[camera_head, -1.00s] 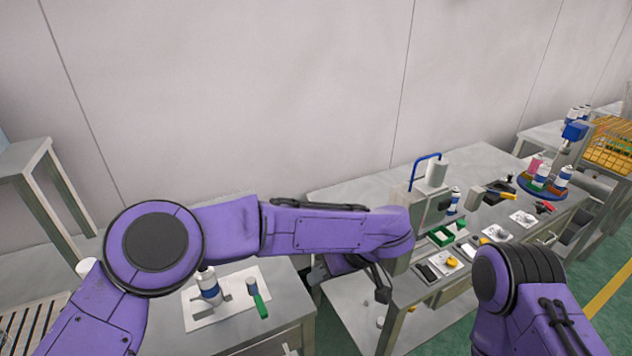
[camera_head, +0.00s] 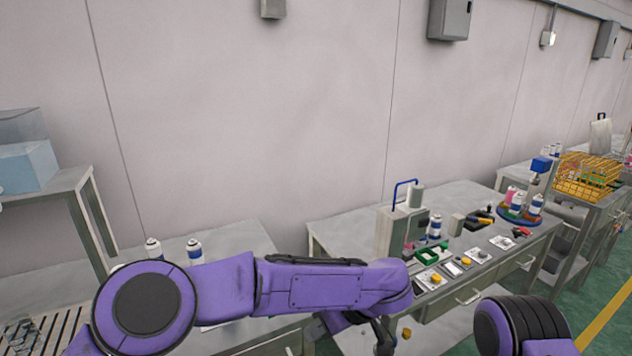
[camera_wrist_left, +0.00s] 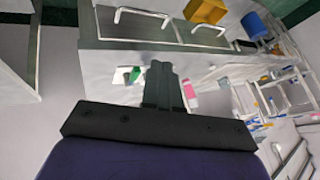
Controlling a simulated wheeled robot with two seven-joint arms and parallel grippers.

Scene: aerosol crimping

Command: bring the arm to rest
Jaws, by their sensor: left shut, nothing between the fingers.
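My purple left arm reaches across the lower part of the head view, from the left toward the middle. Its left gripper (camera_head: 384,340) hangs at the arm's right end, partly cut off by the bottom edge and in front of the workbench. In the left wrist view the gripper's dark fingers (camera_wrist_left: 160,82) are together and empty. Part of my right arm shows at the lower right of the head view, but its gripper is out of view.
The bench with a crimping machine (camera_head: 393,232), green-edged trays (camera_head: 432,254) and a round holder of cans (camera_head: 519,218) stands right of centre. A yellow basket (camera_head: 585,178) is farther right. Two cans (camera_head: 194,252) stand behind my left arm on the left table (camera_head: 245,243).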

